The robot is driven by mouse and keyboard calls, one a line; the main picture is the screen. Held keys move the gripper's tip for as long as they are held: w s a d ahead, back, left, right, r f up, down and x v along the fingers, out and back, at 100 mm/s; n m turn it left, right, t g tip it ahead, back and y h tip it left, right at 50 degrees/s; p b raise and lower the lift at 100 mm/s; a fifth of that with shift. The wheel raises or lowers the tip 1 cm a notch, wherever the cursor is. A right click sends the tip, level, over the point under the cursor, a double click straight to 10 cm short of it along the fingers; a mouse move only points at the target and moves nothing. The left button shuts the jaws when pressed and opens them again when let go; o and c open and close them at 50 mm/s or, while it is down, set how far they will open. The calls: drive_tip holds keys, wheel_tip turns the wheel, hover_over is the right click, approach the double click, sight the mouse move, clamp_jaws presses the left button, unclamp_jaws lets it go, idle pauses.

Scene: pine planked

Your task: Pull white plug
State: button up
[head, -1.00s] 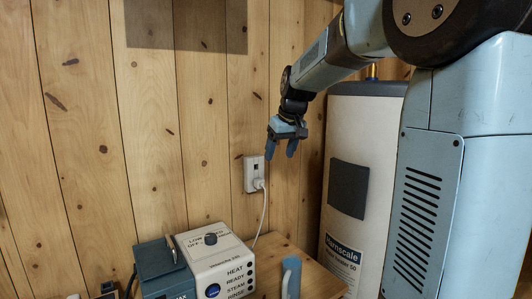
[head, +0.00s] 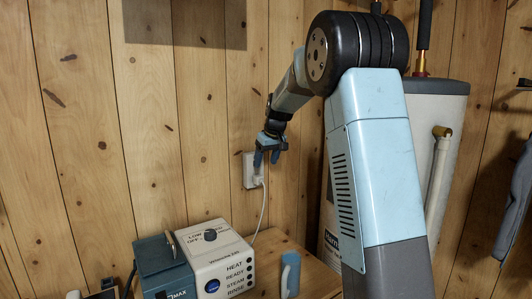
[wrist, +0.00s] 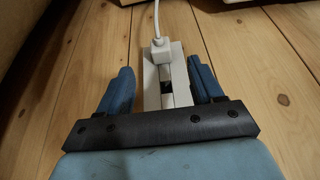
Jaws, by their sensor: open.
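The white plug (head: 258,180) sits in the lower socket of a white wall outlet (head: 249,168) on the pine wall. Its white cord hangs down from it. In the wrist view the plug (wrist: 160,50) shows beyond my fingertips, roughly midway between them, with the outlet plate (wrist: 152,92) running back under the gripper's palm. My gripper (head: 266,160) is open in front of the outlet's upper part, its fingers pointing down in the head view. In the wrist view the blue fingers (wrist: 160,78) stand either side of the outlet, and nothing is held between them.
A white control box (head: 215,260) and a blue-grey unit (head: 164,268) stand below left on a wooden top (head: 270,250). A blue handle-like object (head: 290,275) stands on its right. A white tank (head: 445,110) stands at right, partly behind my arm.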

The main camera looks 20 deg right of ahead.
sight(261, 179)
drive_tip(key=x, duration=0.8)
drive_tip(key=shift+w+f, duration=0.1)
drive_tip(key=shift+f, duration=0.2)
drive_tip(key=c, duration=1.1)
drive_tip(key=o, duration=0.5)
drive_tip(key=shift+w, duration=0.1)
clamp_jaws()
